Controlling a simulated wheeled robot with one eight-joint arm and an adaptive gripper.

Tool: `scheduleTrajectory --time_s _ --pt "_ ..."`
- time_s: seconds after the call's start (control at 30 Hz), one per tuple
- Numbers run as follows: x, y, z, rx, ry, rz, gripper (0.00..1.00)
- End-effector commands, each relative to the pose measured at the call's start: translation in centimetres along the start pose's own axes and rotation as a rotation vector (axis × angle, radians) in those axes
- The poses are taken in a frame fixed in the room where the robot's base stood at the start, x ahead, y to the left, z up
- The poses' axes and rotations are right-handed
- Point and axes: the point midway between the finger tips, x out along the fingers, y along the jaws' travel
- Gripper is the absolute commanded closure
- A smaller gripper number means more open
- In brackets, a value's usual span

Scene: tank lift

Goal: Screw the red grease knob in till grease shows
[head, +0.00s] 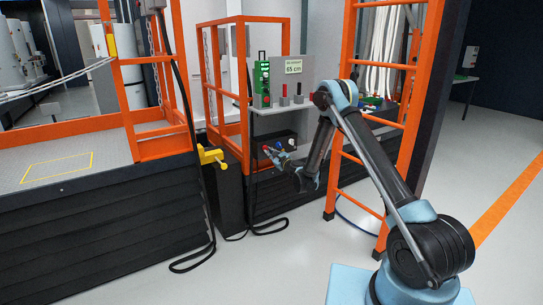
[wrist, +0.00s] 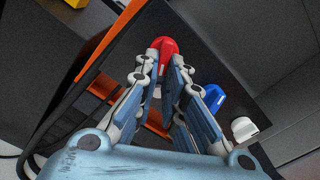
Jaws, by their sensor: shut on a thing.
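The red grease knob (wrist: 163,45) shows in the wrist view between my fingertips, its rounded end sticking out past them. My gripper (wrist: 162,66) is shut on it, with one finger on each side. In the head view my gripper (head: 274,155) reaches left to the front of a dark box beside the orange frame, where the red knob (head: 266,149) is small. The fingers hide much of the knob's sides and its thread. I see no grease in either view.
A blue knob (wrist: 211,98) and a white knob (wrist: 243,129) sit close to the right finger in the wrist view. In the head view a yellow lever (head: 211,156) is left of the gripper. An orange ladder (head: 338,185) stands close behind my arm.

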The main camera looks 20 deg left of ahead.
Motion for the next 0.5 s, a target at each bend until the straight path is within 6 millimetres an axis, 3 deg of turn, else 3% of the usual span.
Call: scheduleTrajectory --time_s 0.5 --pt "0.03 0.77 0.09 0.490 0.001 -0.002 1.00"
